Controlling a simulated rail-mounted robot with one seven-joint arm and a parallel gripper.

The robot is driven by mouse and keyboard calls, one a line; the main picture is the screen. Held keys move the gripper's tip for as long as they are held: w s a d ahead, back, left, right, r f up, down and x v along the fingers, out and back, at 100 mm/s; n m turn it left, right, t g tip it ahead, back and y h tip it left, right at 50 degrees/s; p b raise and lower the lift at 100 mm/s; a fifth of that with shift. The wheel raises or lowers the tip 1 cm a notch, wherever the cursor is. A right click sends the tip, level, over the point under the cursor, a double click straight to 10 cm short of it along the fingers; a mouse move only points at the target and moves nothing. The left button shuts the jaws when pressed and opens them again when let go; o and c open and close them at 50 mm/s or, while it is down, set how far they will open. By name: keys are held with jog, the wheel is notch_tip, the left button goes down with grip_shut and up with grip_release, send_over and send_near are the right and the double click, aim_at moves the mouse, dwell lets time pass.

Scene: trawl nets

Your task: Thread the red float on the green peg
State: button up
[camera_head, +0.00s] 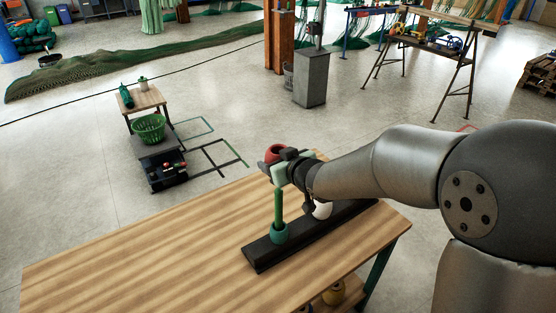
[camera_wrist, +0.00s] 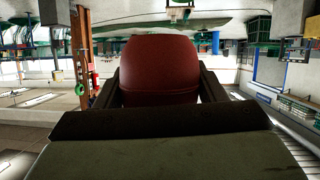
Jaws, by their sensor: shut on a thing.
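The red float (camera_head: 273,153) is in my gripper (camera_head: 272,158), high over the black rack (camera_head: 262,255) on the wooden table. In the wrist view the red float (camera_wrist: 160,68) fills the middle between the two dark fingers. The green peg (camera_head: 278,207) stands upright near the left, front end of the rack. A teal rounded piece (camera_head: 279,234) sits around its foot. In the head view the float is just above and slightly left of the peg's top; I cannot tell the exact depth gap. The float's hole is not clearly seen.
A white rounded piece (camera_head: 322,209) is on the rack behind the peg, partly hidden by my arm. The wooden table top (camera_head: 140,255) is clear to the left. Beyond it stand a green basket (camera_head: 149,128) and a dark crate (camera_head: 166,172) with small coloured items.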

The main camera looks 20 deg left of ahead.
aim_at(280, 191)
jog(key=shift+f+b, duration=4.5)
jog(key=shift+f, duration=0.7)
jog(key=o, duration=1.1)
jog(key=shift+d, duration=0.1)
jog(key=shift+p+v, duration=1.05)
jog(key=shift+v, duration=7.65)
